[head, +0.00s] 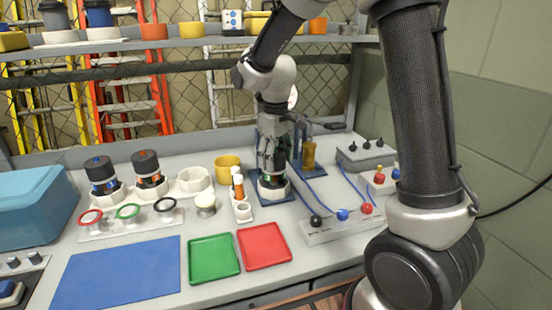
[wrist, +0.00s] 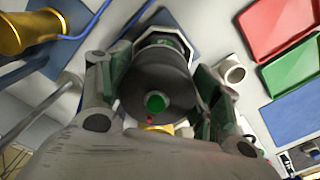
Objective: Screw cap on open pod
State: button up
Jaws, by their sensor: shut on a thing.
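My gripper (head: 272,158) points down over the blue mat at the back middle of the bench. In the wrist view its fingers are on both sides of a dark round cap (wrist: 155,88) with a green centre, and shut on it. Below the cap, the pod (head: 273,181) with a green band stands upright in a white holder (head: 273,194). In the wrist view the pod's green and white part (wrist: 165,40) shows just past the cap. The cap looks in line with the pod; I cannot tell how far it is threaded.
Two capped pods, one blue-marked (head: 102,174) and one orange-marked (head: 149,172), stand at left beside an empty white holder (head: 196,180). A yellow cylinder (head: 309,155) stands close right of my gripper. Green (head: 213,279) and red (head: 264,265) trays lie in front.

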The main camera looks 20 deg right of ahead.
aim_at(277, 152)
jog(key=o, duration=1)
jog(key=shift+d, duration=0.1)
jog(key=shift+o, duration=0.2)
notch_tip(277, 152, up, 12)
jog(key=s+d+r+m+t, duration=0.2)
jog(key=s+d+r+m, duration=0.2)
jog(key=s+d, duration=0.8)
jog(key=s+d+f+m+t, duration=0.2)
jog(key=s+f, duration=0.1)
jog(key=s, duration=0.9)
jog(key=shift+s, duration=0.35)
